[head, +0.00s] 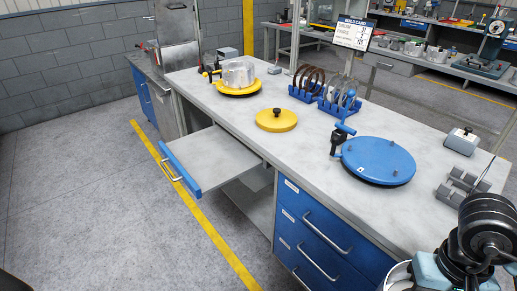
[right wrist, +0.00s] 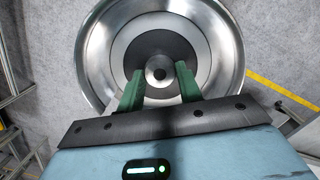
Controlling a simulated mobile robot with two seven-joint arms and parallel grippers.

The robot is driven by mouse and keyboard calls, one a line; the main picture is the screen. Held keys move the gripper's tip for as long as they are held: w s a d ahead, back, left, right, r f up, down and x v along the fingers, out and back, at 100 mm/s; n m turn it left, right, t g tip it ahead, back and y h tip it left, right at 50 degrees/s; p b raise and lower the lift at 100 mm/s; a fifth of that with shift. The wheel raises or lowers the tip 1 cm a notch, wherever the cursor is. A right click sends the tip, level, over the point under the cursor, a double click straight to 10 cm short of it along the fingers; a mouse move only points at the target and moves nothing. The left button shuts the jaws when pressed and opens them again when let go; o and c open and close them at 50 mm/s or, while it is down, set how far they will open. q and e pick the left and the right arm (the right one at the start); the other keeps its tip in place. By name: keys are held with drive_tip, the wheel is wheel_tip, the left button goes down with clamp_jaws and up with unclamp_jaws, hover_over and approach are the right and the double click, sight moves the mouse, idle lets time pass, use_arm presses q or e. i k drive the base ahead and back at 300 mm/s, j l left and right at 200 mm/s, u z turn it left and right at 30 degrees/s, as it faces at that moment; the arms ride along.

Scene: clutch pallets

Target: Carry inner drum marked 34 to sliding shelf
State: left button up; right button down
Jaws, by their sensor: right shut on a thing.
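My right gripper (right wrist: 160,72) is shut on the central knob of a round silver metal drum (right wrist: 220,45), its green fingers on either side of the knob. A bit of the drum's rim (head: 396,276) shows at the bottom right of the head view, partly hidden by my right arm. No number is readable on it, so I cannot tell whether it is marked 34. The sliding shelf (head: 215,162) is pulled out from the workbench, empty, with a blue front edge. My left gripper is not in view.
On the workbench (head: 290,150) are a silver drum on a yellow plate (head: 237,89), a yellow disc (head: 276,120), a blue round plate (head: 378,160) and blue racks of rings (head: 338,105). Blue drawers (head: 310,235) sit beside the shelf. The floor before it is clear.

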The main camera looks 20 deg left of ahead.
sight(207, 153)
drive_tip(key=u, duration=2.25)
drive_tip(key=i+l, duration=0.15)
drive_tip(key=l, duration=0.25)
drive_tip(key=i+l, duration=0.15)
drive_tip(key=l, duration=0.2)
drive_tip(key=i+l, duration=0.15)
drive_tip(key=l, duration=0.25)
drive_tip(key=i+l, duration=0.15)
drive_tip(key=l, duration=0.2)
